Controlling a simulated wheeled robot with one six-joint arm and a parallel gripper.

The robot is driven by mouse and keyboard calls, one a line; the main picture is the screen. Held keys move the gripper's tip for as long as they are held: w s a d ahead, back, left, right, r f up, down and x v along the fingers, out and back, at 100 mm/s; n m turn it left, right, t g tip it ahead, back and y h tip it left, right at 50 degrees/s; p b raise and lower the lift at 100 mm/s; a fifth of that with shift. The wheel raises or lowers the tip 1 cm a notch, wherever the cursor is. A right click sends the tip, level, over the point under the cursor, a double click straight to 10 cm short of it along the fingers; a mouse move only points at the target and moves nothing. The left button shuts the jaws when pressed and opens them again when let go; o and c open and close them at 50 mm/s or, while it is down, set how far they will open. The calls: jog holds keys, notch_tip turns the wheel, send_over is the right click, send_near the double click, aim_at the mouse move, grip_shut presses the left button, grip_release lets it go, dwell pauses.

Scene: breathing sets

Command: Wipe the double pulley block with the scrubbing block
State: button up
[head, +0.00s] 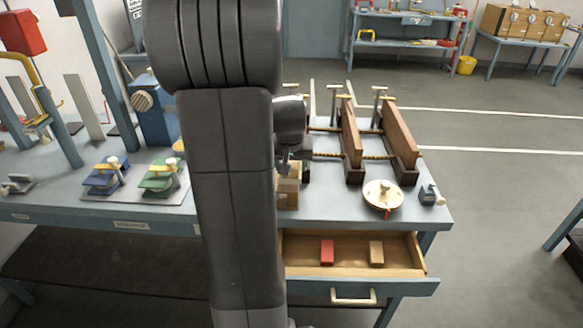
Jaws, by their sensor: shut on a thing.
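My gripper (286,164) shows only partly past the right side of my arm, above the bench. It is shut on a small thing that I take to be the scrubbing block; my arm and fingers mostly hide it. Just below is a tan wooden block-like piece (290,190), partly hidden by my arm. It may be the double pulley block, but I cannot tell for sure. Whether the held thing touches it is unclear.
An open drawer (350,268) under the bench (330,208) holds a red block (327,252) and a tan block (376,253). A round disc (382,195) and upright wooden boards (397,140) stand to the right. Blue (105,175) and green (161,177) devices stand left.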

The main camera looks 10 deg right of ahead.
notch_tip(320, 180, up, 2)
jog(key=shift+w+d+p, duration=0.1)
jog(key=shift+p, duration=0.4)
jog(key=shift+r+p, duration=1.1)
jog(key=shift+r, duration=0.45)
